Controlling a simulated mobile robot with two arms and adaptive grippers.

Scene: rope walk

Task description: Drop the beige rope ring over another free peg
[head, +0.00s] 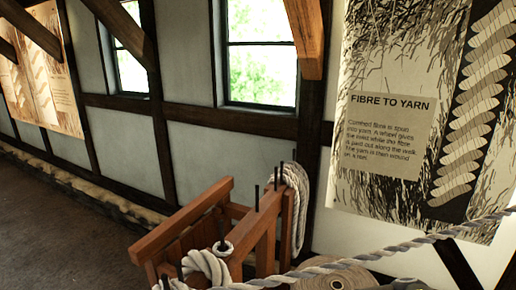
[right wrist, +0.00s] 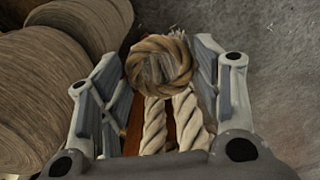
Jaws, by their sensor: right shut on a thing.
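In the right wrist view my right gripper (right wrist: 158,62) is shut on the beige rope ring (right wrist: 158,43), a small tan-brown coil held between the fingertips. White twisted rope and a strip of brown wood show below the ring. In the head view a brown wooden rack (head: 190,214) carries several thin black pegs. One front peg (head: 222,229) has a pale ring around its foot. Another peg (head: 257,198) stands bare on the rail, and a bare-looking peg (head: 276,179) stands behind it. Neither gripper shows in the head view.
White rope hangs over the rack's right end (head: 297,200), and a thick white coil (head: 208,266) lies at its front. A grey rope (head: 400,246) crosses at lower right above a yarn reel (head: 335,278). Large reels (right wrist: 40,95) fill the wrist view's left. Floor at left is clear.

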